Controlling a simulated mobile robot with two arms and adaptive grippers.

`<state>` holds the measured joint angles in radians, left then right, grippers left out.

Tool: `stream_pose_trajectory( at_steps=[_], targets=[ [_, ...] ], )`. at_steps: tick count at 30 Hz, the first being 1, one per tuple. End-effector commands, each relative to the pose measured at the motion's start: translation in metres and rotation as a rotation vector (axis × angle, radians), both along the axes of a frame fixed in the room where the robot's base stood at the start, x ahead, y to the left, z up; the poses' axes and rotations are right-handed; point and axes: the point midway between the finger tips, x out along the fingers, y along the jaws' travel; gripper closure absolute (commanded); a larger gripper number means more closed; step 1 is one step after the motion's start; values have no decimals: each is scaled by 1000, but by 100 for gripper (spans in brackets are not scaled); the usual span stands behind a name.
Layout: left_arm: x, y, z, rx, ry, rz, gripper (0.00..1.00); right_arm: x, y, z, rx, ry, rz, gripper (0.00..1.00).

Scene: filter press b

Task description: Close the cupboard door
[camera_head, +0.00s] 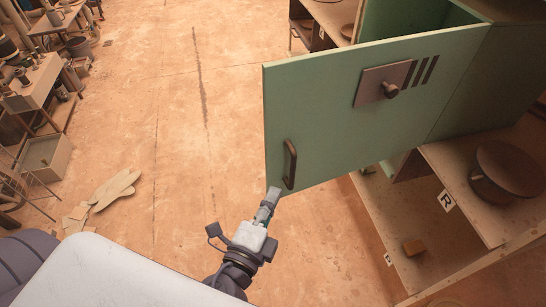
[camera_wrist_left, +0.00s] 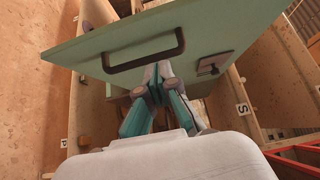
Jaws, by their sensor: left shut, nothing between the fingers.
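The green cupboard door (camera_head: 340,120) stands wide open in the head view, swung out from the green cupboard (camera_head: 490,75) at the right. It has a dark bar handle (camera_head: 290,164) near its free edge and a latch plate with a knob (camera_head: 385,85). My left gripper (camera_head: 272,193) is shut and empty, at the door's lower free corner just below the handle. In the left wrist view the gripper (camera_wrist_left: 158,75) points at the door (camera_wrist_left: 120,45), with its tips just below the handle (camera_wrist_left: 145,62). Whether the tips touch the door I cannot tell. My right gripper is not in view.
Cluttered benches (camera_head: 40,80) and flat scraps (camera_head: 115,187) lie at the left. The floor between is clear.

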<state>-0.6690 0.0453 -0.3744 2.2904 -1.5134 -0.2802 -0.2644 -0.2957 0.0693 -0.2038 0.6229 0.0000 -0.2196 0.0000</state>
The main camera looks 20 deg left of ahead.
Motion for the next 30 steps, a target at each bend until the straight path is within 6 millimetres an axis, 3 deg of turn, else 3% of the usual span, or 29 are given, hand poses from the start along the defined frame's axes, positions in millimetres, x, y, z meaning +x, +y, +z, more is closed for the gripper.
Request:
stream_pose_trajectory(
  at_steps=[1, 3, 7, 12, 30],
  targets=[
    [13, -1, 10, 2, -3, 0, 100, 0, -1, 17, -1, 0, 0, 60],
    [28, -1, 9, 1, -3, -1, 100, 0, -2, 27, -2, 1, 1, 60],
    [55, -3, 7, -1, -2, -1, 100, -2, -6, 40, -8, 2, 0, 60],
    [72, 15, 3, 1, 1, -1, 100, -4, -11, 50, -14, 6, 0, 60],
    [82, 26, -1, -1, 1, -2, 100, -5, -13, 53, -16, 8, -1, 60]
  ],
)
